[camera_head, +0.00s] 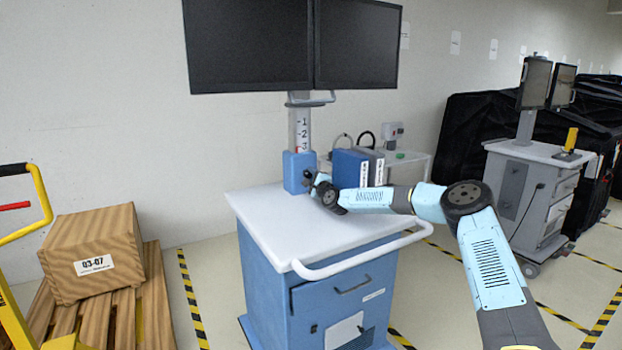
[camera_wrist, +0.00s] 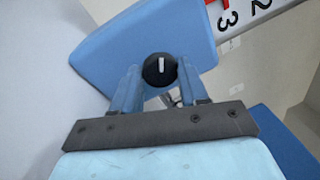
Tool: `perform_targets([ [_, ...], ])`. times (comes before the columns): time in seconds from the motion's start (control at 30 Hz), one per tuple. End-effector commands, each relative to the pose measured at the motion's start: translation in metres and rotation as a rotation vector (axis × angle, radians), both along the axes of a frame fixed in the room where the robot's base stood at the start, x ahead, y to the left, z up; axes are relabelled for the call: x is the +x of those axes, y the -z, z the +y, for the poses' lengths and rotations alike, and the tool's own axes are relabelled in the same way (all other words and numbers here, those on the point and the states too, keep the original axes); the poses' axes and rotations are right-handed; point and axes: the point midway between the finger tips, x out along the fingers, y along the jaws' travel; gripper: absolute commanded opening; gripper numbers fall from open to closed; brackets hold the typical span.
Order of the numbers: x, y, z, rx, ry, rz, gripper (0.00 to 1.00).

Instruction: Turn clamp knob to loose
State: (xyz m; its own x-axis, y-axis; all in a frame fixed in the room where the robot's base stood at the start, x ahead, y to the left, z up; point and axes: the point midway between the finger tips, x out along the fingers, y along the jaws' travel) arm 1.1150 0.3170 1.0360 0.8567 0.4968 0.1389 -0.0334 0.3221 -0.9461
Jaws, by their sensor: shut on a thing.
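The clamp knob is a round black knob (camera_wrist: 160,69) with a white pointer line, on the face of a blue clamp block (camera_wrist: 120,45). In the wrist view its pointer stands nearly along the picture's vertical. My gripper (camera_wrist: 158,72) has one finger on each side of the knob and is shut on it. In the head view the blue clamp block (camera_head: 296,171) sits at the foot of the cart's monitor column, and my gripper (camera_head: 312,178) reaches its right side. The knob is mostly hidden there by my gripper.
A numbered scale (camera_head: 302,130) rises above the block to two dark monitors (camera_head: 250,45). Blue and grey binders (camera_head: 350,168) stand right of the block, near my arm. The white cart top (camera_head: 275,215) is clear in front. A push handle (camera_head: 350,262) edges it.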

Motion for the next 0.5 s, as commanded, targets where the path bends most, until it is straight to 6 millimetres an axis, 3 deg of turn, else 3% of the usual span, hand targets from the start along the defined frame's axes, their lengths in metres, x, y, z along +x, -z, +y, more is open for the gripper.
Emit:
perform_targets([
  [0.5, -0.0005, 0.0074, 0.0005, -0.412, -0.007, -0.268, 0.13],
])
